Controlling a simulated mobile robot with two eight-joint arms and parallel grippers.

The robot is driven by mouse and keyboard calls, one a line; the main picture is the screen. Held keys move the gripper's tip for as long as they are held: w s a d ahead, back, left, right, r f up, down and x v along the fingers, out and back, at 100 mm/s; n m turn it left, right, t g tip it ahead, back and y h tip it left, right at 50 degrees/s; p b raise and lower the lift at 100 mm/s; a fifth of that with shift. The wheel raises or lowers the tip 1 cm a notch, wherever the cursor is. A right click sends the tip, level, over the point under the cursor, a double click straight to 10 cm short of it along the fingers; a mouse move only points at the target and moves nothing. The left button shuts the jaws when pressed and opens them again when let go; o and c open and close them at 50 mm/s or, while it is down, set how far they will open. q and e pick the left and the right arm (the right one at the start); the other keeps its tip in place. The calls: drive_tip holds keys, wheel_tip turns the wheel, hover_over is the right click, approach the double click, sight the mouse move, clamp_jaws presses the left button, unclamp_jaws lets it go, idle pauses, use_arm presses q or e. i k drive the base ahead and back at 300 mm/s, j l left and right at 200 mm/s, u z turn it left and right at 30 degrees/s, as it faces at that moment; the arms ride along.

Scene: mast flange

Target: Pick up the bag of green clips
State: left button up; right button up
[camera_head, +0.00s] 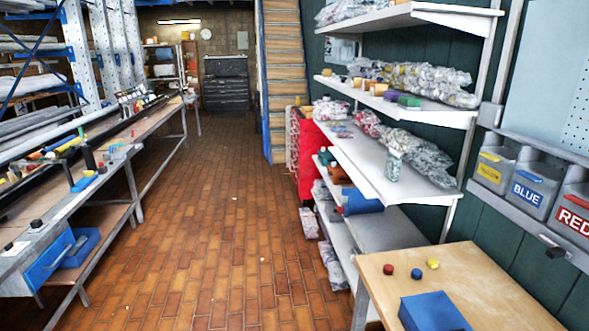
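Several clear plastic bags lie on the white wall shelves at the right. On the third shelf, bags with grey-green contents (418,150) lie in a row toward its near end. A small upright greenish container or bag (393,166) stands at that shelf's front edge. On the shelf above, a small green item (409,101) lies beside a purple one. I cannot tell which of these, if any, is the bag of green clips. Neither of my grippers is in view.
A wooden table (490,268) at the lower right holds a blue box (432,312) and small red and yellow pieces. Grey bins (529,188) labelled BLUE and RED hang on the wall. A long workbench (75,195) lines the left. The brick floor (230,220) between is mostly clear.

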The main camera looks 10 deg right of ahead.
sight(393, 163)
drive_tip(key=i+z, duration=0.2)
drive_tip(key=i, duration=0.3)
drive_tip(key=i+j+z, duration=0.15)
drive_tip(key=i, duration=0.35)
drive_tip(key=i+j+z, duration=0.2)
drive_tip(key=i, duration=0.3)
